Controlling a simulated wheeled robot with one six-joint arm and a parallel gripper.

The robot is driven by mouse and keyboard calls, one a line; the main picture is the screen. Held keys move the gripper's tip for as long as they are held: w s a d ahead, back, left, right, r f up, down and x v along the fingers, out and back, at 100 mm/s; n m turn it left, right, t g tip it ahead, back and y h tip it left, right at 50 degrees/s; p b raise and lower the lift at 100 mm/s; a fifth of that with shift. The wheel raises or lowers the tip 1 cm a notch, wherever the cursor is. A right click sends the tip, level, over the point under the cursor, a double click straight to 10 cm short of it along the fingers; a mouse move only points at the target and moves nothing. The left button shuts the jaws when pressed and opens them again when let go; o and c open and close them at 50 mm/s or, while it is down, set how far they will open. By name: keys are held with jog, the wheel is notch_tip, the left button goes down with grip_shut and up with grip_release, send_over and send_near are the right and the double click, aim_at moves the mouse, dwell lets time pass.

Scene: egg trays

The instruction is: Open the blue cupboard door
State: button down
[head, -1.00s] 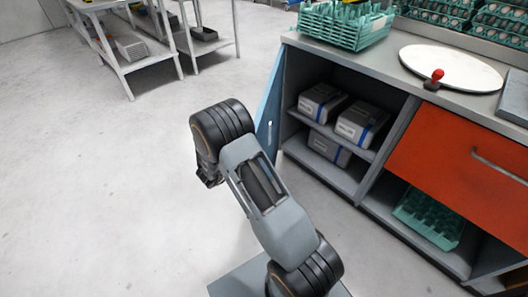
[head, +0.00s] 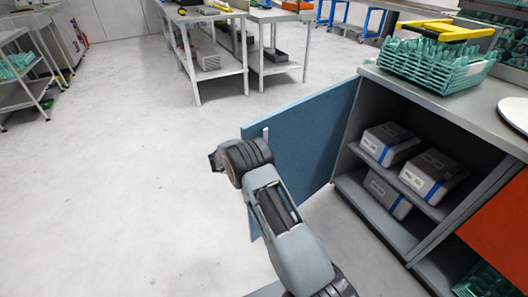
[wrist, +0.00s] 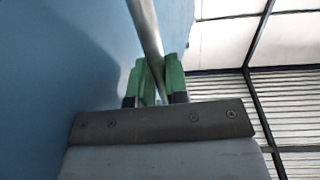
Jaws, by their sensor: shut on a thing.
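The blue cupboard door (head: 302,135) stands swung out from the left side of the cupboard, and the shelves inside are exposed. In the wrist view the blue door (wrist: 60,70) fills the left side. My gripper (wrist: 154,88) has green fingers shut around the door's metal bar handle (wrist: 146,30), close to the door face. In the head view my own arm hides the fingertips and most of the handle; a pale bit of the handle (head: 266,134) shows above the wrist.
The open cupboard (head: 352,150) holds several grey boxes (head: 433,173) with blue stripes. Green egg trays (head: 437,62) stand on the counter. The floor left of the door is clear, with worktables (head: 215,48) farther back.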

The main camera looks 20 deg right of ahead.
jog(key=shift+d+r, duration=0.1)
jog(key=shift+d, duration=0.15)
jog(key=c, duration=1.6)
grip_release()
jog(key=shift+o, duration=0.8)
jog(key=shift+d, duration=0.2)
jog(key=o, duration=0.3)
jog(key=shift+a, duration=0.3)
jog(key=a+p, duration=0.2)
jog(key=a, duration=1.2)
jog(key=shift+w, duration=0.15)
jog(key=shift+d, duration=0.1)
jog(key=shift+c, duration=0.4)
